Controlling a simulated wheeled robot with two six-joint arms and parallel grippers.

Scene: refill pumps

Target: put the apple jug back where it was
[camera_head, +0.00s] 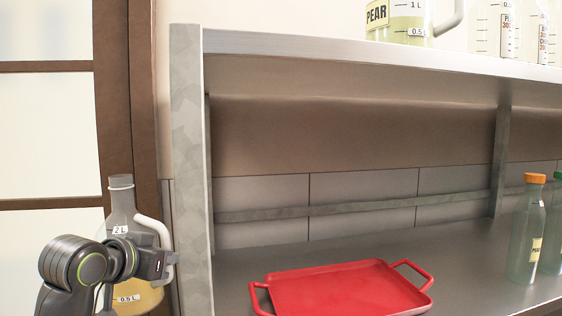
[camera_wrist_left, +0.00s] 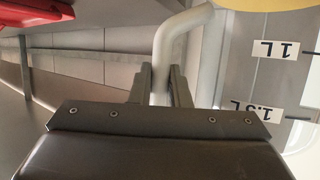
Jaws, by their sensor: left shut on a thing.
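My left gripper (camera_head: 163,264) is shut on the white handle of a clear jug (camera_head: 122,212) at the lower left of the head view. The jug is upright, left of the shelf unit's front post, and holds yellow liquid low down. Its 2 L and 0.5 L marks show; its name label is hidden, so I cannot read that it is apple. In the left wrist view the fingers (camera_wrist_left: 162,82) close around the handle (camera_wrist_left: 181,45), beside the jug wall (camera_wrist_left: 262,75). My right gripper is not in view.
A pear jug (camera_head: 408,25) stands on the upper shelf (camera_head: 300,46), with clear measuring vessels to its right. A red tray (camera_head: 340,288) lies on the lower shelf (camera_head: 460,262). An orange-capped pear bottle (camera_head: 526,240) and a green-capped bottle (camera_head: 557,220) stand at right. The upper shelf's left part looks clear.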

